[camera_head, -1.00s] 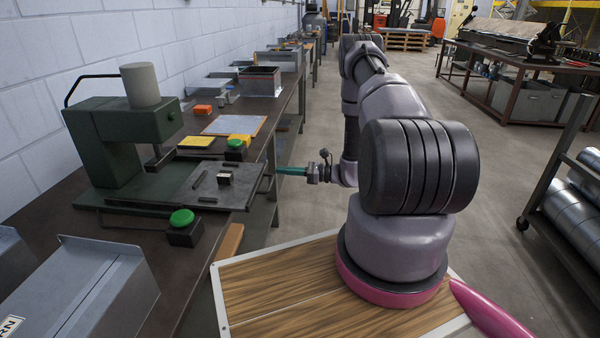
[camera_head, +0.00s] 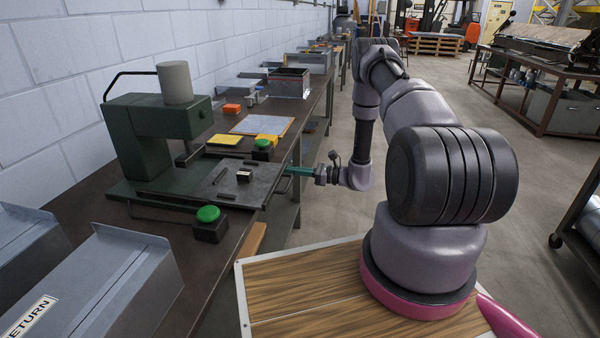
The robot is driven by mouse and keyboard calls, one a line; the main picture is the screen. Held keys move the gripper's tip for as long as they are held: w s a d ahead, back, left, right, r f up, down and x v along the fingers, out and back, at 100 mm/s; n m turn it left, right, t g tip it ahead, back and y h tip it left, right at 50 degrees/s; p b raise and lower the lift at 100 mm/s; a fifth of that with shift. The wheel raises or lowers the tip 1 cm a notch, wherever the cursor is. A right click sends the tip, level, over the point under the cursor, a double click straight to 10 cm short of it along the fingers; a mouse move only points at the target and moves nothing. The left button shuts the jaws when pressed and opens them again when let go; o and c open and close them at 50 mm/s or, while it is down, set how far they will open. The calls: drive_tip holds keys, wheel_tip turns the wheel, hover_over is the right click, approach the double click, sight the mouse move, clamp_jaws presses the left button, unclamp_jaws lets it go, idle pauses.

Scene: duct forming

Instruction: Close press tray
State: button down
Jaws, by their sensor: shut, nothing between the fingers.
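The green press (camera_head: 150,130) stands on the bench at the left, with a pale cylinder on top. Its flat dark tray (camera_head: 225,185) sticks out of the press toward my arm, over the bench's front edge. A small block (camera_head: 244,176) and a thin dark bar (camera_head: 219,176) lie on the tray. My gripper (camera_head: 288,171) has teal fingers, points left and is shut and empty. Its tips are at the tray's outer edge, by the handle; exact contact is hard to tell at this size.
Two green-topped buttons, one near (camera_head: 208,222) and one far (camera_head: 262,150), flank the tray. A yellow pad (camera_head: 225,140) and a grey sheet (camera_head: 262,125) lie behind. Grey sheet-metal parts (camera_head: 100,285) fill the near bench.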

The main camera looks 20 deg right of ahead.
sight(257, 166)
drive_tip(key=x, duration=1.3)
drive_tip(key=shift+w+a, duration=0.15)
drive_tip(key=shift+a, duration=0.15)
drive_tip(key=shift+d, duration=0.1)
